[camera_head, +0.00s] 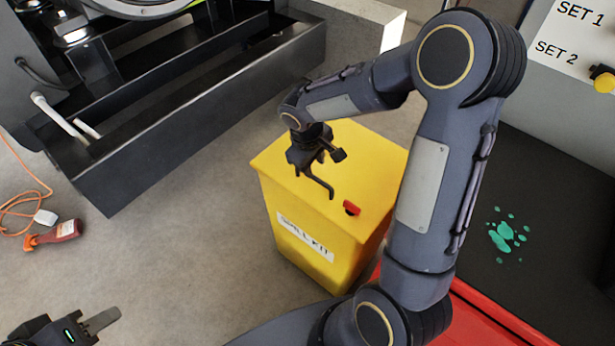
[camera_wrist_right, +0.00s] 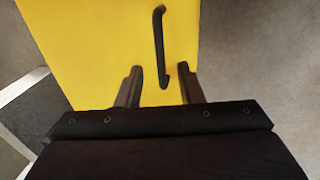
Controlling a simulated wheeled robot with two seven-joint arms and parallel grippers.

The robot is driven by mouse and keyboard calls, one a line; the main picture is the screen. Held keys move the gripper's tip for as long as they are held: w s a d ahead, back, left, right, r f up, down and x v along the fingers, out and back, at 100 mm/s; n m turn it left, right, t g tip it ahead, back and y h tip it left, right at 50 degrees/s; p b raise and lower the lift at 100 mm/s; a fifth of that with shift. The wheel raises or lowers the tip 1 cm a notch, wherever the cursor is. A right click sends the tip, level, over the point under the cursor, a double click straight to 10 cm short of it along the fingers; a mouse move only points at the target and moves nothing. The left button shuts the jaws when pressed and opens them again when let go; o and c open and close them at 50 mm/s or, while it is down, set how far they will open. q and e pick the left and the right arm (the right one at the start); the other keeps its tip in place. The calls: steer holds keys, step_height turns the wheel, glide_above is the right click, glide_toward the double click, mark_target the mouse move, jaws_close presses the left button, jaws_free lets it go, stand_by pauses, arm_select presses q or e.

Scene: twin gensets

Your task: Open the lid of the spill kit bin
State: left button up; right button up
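The yellow spill kit bin (camera_head: 300,235) stands on the floor with a "SPILL KIT" label on its front. Its yellow lid (camera_head: 375,150) looks shut, with a black bar handle (camera_head: 322,184) on top and a red piece (camera_head: 351,208) near the front edge. My right gripper (camera_head: 320,160) is over the lid beside the handle. In the right wrist view the fingers (camera_wrist_right: 160,78) are apart, with the handle (camera_wrist_right: 160,40) lying between and beyond them; I see no grip on it. My left gripper (camera_head: 102,320) is at the lower left, partly cut off, away from the bin.
A black genset frame (camera_head: 200,110) stands behind and left of the bin. A red-orange bottle (camera_head: 55,235) and an orange cord lie on the floor at left. A dark mat with a green spill (camera_head: 505,235) is at right.

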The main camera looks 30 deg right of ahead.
mark_target(318, 179)
steer(key=f, duration=0.3)
steer(key=d+f, duration=0.1)
steer(key=f, duration=0.2)
steer(key=shift+w+d+b, duration=0.1)
steer(key=shift+w+b, duration=0.05)
steer(key=shift+b, duration=0.25)
steer(key=shift+c, duration=0.3)
jaws_close()
